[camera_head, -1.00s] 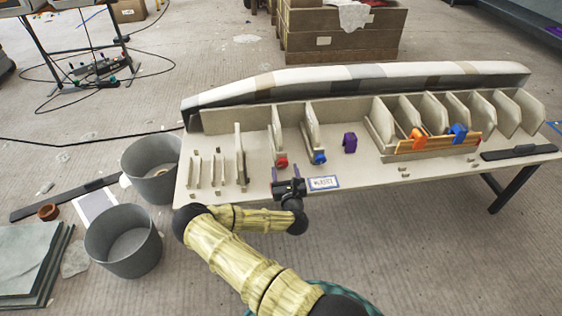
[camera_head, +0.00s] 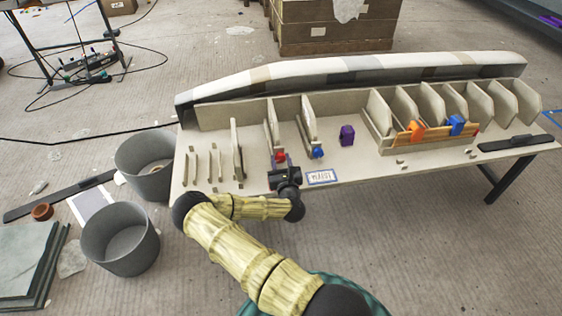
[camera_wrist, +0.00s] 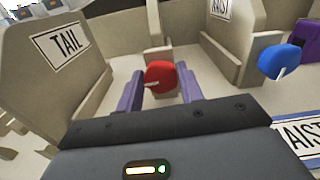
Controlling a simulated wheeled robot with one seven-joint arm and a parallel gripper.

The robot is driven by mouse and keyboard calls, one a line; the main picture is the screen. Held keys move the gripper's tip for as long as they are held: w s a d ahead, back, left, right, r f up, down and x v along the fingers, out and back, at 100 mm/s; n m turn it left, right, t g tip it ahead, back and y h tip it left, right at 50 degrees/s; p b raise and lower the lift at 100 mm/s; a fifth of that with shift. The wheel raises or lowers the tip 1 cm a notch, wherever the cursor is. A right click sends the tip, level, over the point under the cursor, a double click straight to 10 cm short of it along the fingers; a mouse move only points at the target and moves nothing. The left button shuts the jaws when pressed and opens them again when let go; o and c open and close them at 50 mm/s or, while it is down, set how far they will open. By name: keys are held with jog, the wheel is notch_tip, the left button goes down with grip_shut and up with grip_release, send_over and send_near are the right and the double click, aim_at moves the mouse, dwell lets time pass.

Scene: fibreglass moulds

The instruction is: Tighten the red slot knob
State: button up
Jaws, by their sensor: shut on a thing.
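The red slot knob (camera_head: 280,155) is on the front of an upright slot divider on the table. In the wrist view the red knob (camera_wrist: 160,74) has a pale pointer on its face and sits beside the divider marked TAIL (camera_wrist: 66,45). My gripper (camera_head: 280,160) reaches it from the front. In the wrist view the purple fingers of my gripper (camera_wrist: 160,86) stand on either side of the knob and are shut on it. Part of the finger contact is hard to see.
A blue knob (camera_head: 318,152) is on the divider to the right, with a purple block (camera_head: 347,135) beyond it. A label card (camera_head: 321,177) lies near the table's front edge. Grey bins (camera_head: 120,239) stand left.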

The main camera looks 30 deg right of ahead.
jog(key=m+p, duration=0.1)
jog(key=m, duration=0.2)
jog(key=shift+d, duration=0.1)
jog(key=m+p, duration=0.1)
jog(key=m, duration=0.3)
dwell(0.4)
jog(key=shift+m, duration=0.3)
jog(key=o, duration=1)
jog(key=p+v, duration=0.2)
jog(key=v, duration=1.5)
jog(key=shift+s, duration=0.2)
